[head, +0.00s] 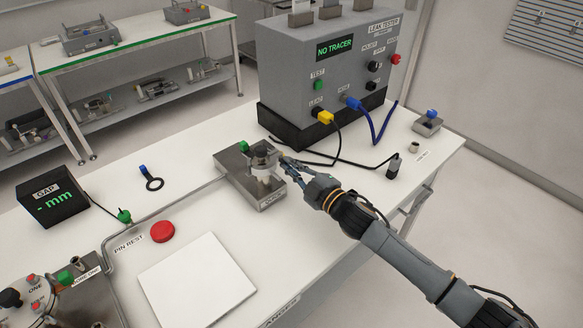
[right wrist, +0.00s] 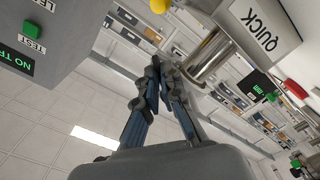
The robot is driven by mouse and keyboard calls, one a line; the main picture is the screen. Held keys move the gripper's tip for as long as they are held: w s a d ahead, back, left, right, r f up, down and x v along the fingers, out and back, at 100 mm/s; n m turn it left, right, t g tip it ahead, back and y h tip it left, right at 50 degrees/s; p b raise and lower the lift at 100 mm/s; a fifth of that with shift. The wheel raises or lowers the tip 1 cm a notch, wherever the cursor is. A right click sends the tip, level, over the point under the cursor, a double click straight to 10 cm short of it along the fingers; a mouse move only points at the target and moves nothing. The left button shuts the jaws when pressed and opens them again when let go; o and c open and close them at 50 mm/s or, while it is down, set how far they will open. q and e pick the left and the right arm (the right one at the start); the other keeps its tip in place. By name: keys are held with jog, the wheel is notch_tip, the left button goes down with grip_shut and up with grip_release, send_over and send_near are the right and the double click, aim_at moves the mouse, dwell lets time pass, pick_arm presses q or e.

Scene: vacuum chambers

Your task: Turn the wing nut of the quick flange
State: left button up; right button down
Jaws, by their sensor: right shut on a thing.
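The quick flange stands on a grey metal block (head: 250,188) on the white table in the head view. It has a bright metal cylinder, which shows in the right wrist view (right wrist: 208,58) beside the plate marked QUICK (right wrist: 262,32). My right gripper (head: 286,163) reaches in from the right at the flange's side. In the right wrist view its fingertips (right wrist: 164,72) are closed together next to the cylinder. They are shut on the wing nut, which is small and mostly hidden between them. My left gripper is not in view.
The leak tester (head: 335,65) stands behind the flange, reading NO TRACER, with yellow and blue plugs. A black cable (head: 345,163) lies behind my right gripper. A white plate (head: 197,281), a red button (head: 162,231) and a gap display (head: 52,202) are to the left.

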jog(key=n+b, duration=0.1)
jog(key=n, duration=2.3)
jog(key=shift+b, duration=0.3)
jog(key=shift+n, duration=0.3)
jog(key=c, duration=1.5)
grip_release()
jog(key=shift+d, duration=0.1)
